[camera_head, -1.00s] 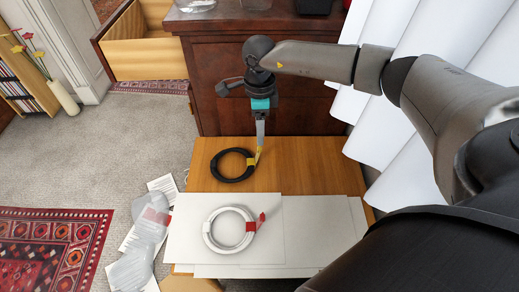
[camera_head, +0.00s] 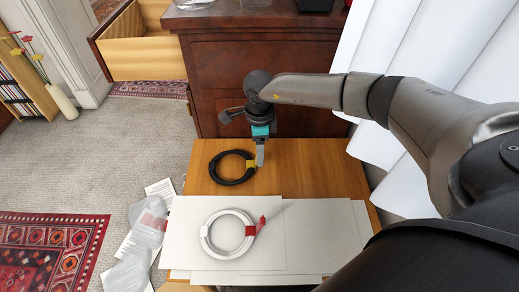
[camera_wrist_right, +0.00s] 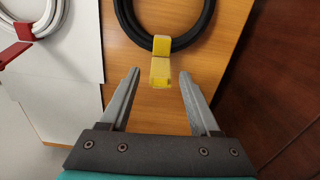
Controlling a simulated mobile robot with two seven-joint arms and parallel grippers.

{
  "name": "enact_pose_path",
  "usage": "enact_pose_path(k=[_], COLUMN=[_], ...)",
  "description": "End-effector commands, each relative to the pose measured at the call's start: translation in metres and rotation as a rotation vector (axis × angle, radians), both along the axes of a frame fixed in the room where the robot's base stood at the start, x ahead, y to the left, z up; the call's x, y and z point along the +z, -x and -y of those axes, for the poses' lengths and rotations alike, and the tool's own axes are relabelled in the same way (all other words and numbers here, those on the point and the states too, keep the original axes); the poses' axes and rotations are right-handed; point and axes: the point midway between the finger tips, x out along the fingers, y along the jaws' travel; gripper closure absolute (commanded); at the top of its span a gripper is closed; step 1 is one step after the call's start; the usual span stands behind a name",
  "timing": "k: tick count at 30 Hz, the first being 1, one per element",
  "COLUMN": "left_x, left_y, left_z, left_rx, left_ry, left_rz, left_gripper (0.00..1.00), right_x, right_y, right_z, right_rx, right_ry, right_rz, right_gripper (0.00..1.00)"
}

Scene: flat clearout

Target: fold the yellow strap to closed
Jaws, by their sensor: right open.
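The yellow strap (camera_wrist_right: 160,62) is wrapped on a black coiled cable (camera_wrist_right: 130,22), and its free end sticks out toward my gripper in the right wrist view. In the head view the strap (camera_head: 251,164) is at the right side of the black coil (camera_head: 214,169), which lies on the wooden table. My right gripper (camera_wrist_right: 160,82) is open, with its fingers on either side of the strap's free end and apart from it. In the head view the right gripper (camera_head: 260,158) points down beside the strap and partly hides it. My left gripper is not in view.
A white coil (camera_head: 206,241) with a red strap (camera_head: 251,230) lies on pale sheets (camera_head: 310,225) at the front of the table. A dark wooden dresser (camera_head: 225,75) with an open drawer (camera_head: 140,45) stands behind. White curtains (camera_head: 400,50) hang at the right.

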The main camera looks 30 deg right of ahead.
Motion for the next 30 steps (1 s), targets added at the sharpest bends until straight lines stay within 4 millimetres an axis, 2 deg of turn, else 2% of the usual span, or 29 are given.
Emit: enact_pose_path(k=[5, 21, 30], left_x=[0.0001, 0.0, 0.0], left_y=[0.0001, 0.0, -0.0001], left_z=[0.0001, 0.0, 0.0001], left_rx=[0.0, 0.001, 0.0], left_ry=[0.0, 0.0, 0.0], left_rz=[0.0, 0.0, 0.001], left_gripper=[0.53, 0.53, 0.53], right_x=[0.0001, 0.0004, 0.0006], right_y=[0.0, 0.0, -0.0003], right_z=[-0.0001, -0.0001, -0.0003], right_rx=[0.0, -0.001, 0.0], right_ry=[0.0, 0.0, 0.002], right_rz=[0.0, 0.0, -0.001], right_gripper=[0.38, 0.99, 1.0])
